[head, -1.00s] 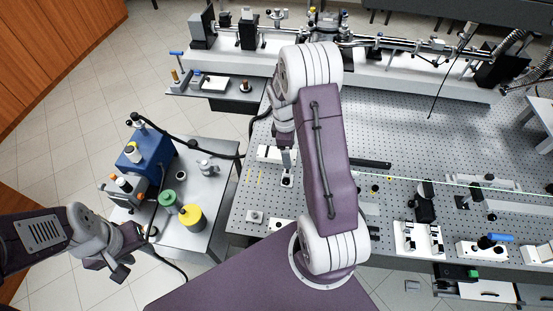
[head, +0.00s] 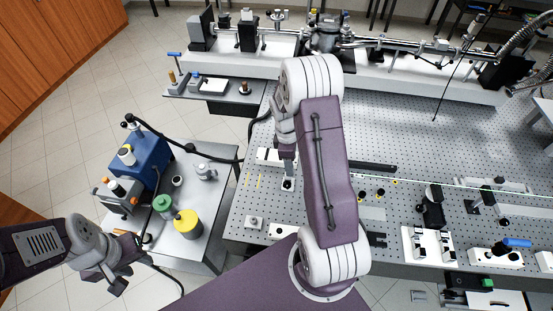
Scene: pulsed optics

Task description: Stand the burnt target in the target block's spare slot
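My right gripper (head: 287,168) points down at the optical table's left part, over a small pale block with a dark spot (head: 288,185). Its fingers are narrow in this view and partly covered by my arm, so I cannot tell whether they hold anything. A white block (head: 268,156) lies just behind and left of it; I cannot make out slots or tell if it is the target block. I cannot pick out the burnt target. My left gripper (head: 118,285) hangs low at the left, in front of the side cart and apart from it; its finger opening is unclear.
White mounts (head: 428,248) stand on the perforated table at the right. A thin green beam crosses the table.

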